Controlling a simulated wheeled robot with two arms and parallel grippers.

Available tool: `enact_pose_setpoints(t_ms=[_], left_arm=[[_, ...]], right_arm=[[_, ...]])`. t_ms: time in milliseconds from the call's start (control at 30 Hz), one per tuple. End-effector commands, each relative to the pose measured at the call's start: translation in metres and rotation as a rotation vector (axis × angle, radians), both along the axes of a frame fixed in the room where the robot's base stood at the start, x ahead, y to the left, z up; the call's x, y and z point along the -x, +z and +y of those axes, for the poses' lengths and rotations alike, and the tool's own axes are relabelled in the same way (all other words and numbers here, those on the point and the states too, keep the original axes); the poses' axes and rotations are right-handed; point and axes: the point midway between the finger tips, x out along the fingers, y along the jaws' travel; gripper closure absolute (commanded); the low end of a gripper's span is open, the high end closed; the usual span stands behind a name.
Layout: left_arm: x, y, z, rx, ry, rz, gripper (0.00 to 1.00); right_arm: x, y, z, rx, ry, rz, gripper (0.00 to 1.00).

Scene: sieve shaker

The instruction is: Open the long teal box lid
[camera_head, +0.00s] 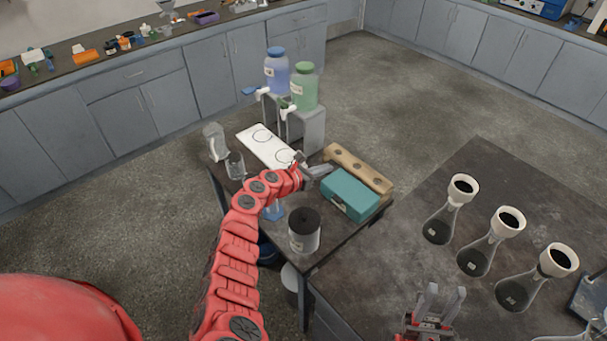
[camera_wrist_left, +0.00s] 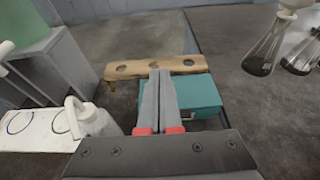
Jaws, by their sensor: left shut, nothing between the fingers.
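The long teal box (camera_head: 351,194) stands on the dark table, its lid down. It also shows in the left wrist view (camera_wrist_left: 201,94), partly hidden behind my fingers. My left gripper (camera_head: 328,170) is shut and empty, at the box's far left corner in the head view. In the left wrist view its two fingers (camera_wrist_left: 160,76) lie together in front of the box's left part. I cannot tell whether they touch it. My right gripper (camera_head: 428,300) shows at the bottom of the head view, fingers pointing up and apart, with nothing between them.
A wooden rack with holes (camera_head: 361,168) stands right behind the box. A dark-topped canister (camera_head: 304,232) is in front of it. Blue (camera_head: 277,70) and green (camera_head: 305,87) bottles sit on a grey stand at the back. Several flasks with funnels (camera_head: 487,245) stand on the right table.

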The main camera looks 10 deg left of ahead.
Motion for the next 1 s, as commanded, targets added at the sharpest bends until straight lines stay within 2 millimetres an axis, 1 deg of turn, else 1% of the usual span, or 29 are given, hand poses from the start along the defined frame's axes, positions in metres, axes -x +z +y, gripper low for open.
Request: enact_pose_setpoints(t_ms=[33, 100, 200, 300, 400, 533, 700, 867, 933, 967, 1000], left_arm=[[0.007, 0.001, 0.001, -0.007, -0.009, -0.001, 1.0], [0.014, 0.003, 0.011, -0.006, -0.002, -0.001, 1.0], [0.027, 0.007, 0.016, -0.007, -0.009, 0.001, 1.0], [0.039, 0.012, 0.028, -0.008, -0.006, -0.002, 1.0], [0.051, 0.017, 0.033, -0.006, -0.008, 0.0, 1.0], [0.061, 0.024, 0.046, -0.003, 0.0, -0.002, 1.0], [0.069, 0.029, 0.048, 0.0, -0.004, -0.001, 1.0], [0.07, 0.029, 0.048, 0.005, -0.004, 0.003, 1.0], [0.075, 0.021, 0.043, 0.035, -0.014, 0.026, 1.0], [0.08, 0.015, 0.039, 0.061, -0.022, 0.045, 1.0], [0.088, 0.005, 0.03, 0.111, -0.038, 0.083, 1.0]], right_arm=[[0.0, -0.001, 0.0, 0.0, 0.0, 0.0, 0.62], [0.0, -0.004, 0.0, 0.0, 0.0, 0.0, 0.62], [0.0, -0.006, 0.0, 0.0, 0.0, 0.0, 0.62], [0.0, -0.012, 0.0, 0.0, 0.0, 0.0, 0.62], [0.0, -0.015, 0.0, 0.0, 0.0, 0.0, 0.62], [0.0, -0.02, 0.0, 0.0, 0.0, 0.0, 0.62], [0.0, -0.022, 0.0, 0.0, 0.0, 0.0, 0.62], [0.0, -0.022, 0.0, 0.0, 0.0, 0.0, 0.62], [0.0, -0.023, 0.0, 0.0, 0.0, 0.0, 0.62], [0.0, -0.025, 0.0, 0.0, 0.0, 0.0, 0.62], [0.0, -0.027, 0.0, 0.0, 0.0, 0.0, 0.62]])
